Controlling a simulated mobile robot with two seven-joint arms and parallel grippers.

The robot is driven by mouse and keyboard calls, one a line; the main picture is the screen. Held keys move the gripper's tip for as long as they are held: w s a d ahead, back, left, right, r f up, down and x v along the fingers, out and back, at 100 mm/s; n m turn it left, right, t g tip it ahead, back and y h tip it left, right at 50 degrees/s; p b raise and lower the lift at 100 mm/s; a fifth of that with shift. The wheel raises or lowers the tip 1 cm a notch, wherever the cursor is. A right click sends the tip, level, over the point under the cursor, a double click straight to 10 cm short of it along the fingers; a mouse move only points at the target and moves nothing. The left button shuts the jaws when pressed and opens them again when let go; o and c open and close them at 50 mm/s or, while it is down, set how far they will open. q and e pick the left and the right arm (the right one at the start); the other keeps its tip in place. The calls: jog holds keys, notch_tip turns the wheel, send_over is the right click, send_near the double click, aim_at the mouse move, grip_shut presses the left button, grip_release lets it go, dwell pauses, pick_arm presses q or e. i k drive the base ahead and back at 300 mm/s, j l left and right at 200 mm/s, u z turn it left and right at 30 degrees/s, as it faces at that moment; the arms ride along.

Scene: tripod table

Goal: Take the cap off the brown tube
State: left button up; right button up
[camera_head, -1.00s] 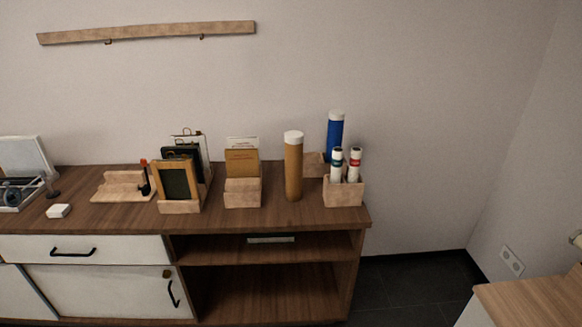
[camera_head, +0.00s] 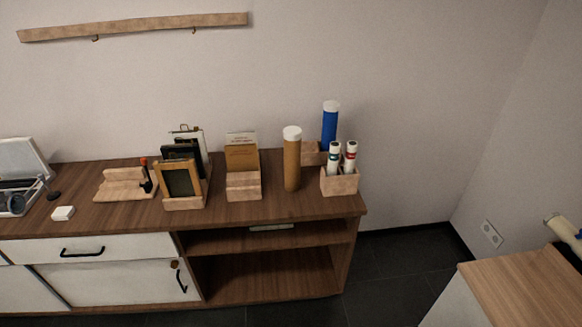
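The brown tube (camera_head: 292,166) stands upright on the wooden sideboard (camera_head: 120,214), right of the middle of the picture. Its white cap (camera_head: 292,133) sits on its top end. Neither of my grippers shows in the head view.
Right of the tube, a wooden holder (camera_head: 340,184) has small white tubes in it. A blue tube (camera_head: 330,124) with a white cap stands behind. Left are a card holder (camera_head: 243,186) and frames (camera_head: 181,180). A wooden-topped unit (camera_head: 520,285) is at lower right; dark floor lies between.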

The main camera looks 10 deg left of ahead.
aim_at(292, 150)
jog(key=i+j+z, duration=0.15)
jog(key=j, duration=0.4)
jog(key=j+z, duration=0.15)
jog(key=j, duration=0.45)
jog(key=i+j+z, duration=0.15)
jog(key=j, duration=0.45)
